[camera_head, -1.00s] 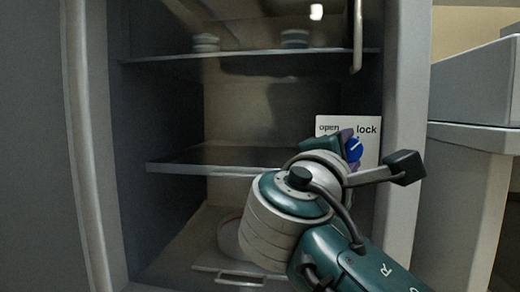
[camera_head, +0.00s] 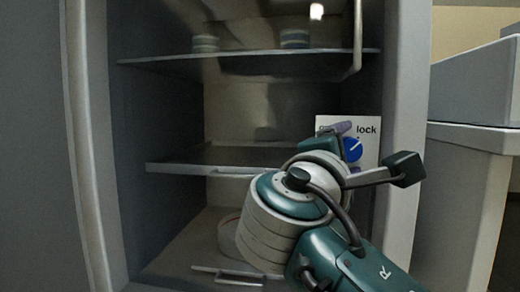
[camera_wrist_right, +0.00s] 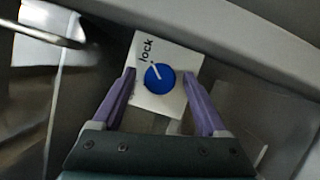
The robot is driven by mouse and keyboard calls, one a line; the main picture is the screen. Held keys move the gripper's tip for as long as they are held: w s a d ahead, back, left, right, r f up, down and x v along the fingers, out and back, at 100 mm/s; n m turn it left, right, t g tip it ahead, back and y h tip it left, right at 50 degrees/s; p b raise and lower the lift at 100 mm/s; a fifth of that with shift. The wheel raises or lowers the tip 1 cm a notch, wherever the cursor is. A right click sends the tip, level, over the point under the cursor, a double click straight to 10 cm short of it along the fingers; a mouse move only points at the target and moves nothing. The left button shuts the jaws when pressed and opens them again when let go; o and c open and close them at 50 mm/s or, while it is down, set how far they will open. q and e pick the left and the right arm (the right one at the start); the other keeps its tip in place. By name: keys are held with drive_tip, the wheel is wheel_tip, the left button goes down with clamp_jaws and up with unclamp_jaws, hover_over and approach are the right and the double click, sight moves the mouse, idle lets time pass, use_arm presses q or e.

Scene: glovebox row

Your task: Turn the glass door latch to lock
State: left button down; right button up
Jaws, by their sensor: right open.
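The latch is a round blue knob (camera_head: 352,149) with a white pointer line, on a white plate (camera_head: 368,134) marked "lock" at its upper right. The plate's other word is mostly hidden by my gripper in the head view. In the right wrist view the knob (camera_wrist_right: 159,78) lies between my fingers, its pointer slanting toward the word "lock". My right gripper (camera_wrist_right: 160,90) is open, with one purple finger on each side of the plate; I see no grip on the knob. It also shows in the head view (camera_head: 345,150). My left gripper is not in view.
Behind the glass door are shelves (camera_head: 250,57) with small round containers (camera_head: 295,38) on top and a round container (camera_head: 228,236) at the bottom. A vertical handle (camera_head: 357,40) hangs above the plate. The grey frame (camera_head: 404,140) borders it on the right.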

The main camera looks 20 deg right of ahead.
drive_tip(key=p+v, duration=0.1)
drive_tip(key=v, duration=0.8)
drive_tip(key=shift+s+a+p, duration=0.2)
drive_tip(key=shift+a+p, duration=0.1)
